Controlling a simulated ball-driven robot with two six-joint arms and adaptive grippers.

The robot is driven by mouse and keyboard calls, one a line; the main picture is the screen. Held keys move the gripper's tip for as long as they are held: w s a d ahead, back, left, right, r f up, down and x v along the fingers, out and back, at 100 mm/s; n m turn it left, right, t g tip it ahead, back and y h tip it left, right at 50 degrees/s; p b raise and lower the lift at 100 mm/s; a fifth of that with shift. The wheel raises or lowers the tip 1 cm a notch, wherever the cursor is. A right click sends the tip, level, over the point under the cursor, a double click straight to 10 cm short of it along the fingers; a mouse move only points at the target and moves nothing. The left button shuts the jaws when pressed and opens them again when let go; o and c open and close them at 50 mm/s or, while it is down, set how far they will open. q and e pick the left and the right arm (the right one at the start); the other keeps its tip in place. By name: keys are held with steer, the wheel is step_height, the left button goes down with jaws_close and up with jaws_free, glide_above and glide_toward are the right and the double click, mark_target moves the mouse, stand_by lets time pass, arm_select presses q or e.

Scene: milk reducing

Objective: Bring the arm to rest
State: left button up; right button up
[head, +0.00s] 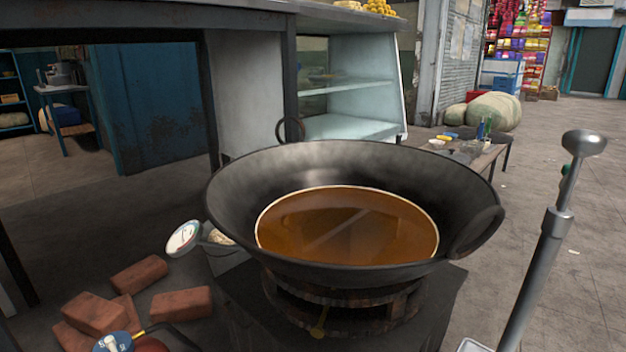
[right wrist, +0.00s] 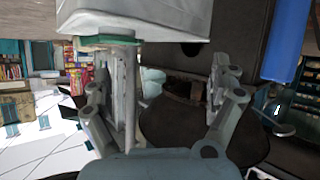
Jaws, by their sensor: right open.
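My right gripper (right wrist: 163,90) is open in the right wrist view, its two jointed fingers spread apart. A pale upright bar and a white block show beyond and beside the left finger; I cannot tell what they are. I see nothing held between the fingers. Neither gripper shows in the head view. There, a large black wok (head: 340,160) with brown liquid (head: 345,228) in it sits on a round burner (head: 345,305).
A grey metal pole with a rounded end (head: 583,143) stands tilted at the right of the head view. Open floor lies at right.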

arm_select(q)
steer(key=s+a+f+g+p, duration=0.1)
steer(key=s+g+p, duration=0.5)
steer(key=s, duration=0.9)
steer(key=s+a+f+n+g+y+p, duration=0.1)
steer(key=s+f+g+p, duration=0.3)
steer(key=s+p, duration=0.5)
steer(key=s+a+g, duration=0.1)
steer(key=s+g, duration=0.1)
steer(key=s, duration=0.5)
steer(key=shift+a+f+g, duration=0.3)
arm_select(e)
steer(key=s+d+f+g, duration=0.2)
steer(key=s+g, duration=0.4)
steer(key=s, duration=0.9)
steer(key=s+d+f+m+g+h, duration=0.1)
steer(key=s+g, duration=0.5)
steer(key=s, duration=1)
step_height(320, 180, down, 3)
steer(key=shift+d+r+g, duration=0.1)
steer(key=shift+d+g, duration=0.2)
steer(key=shift+d, duration=0.25)
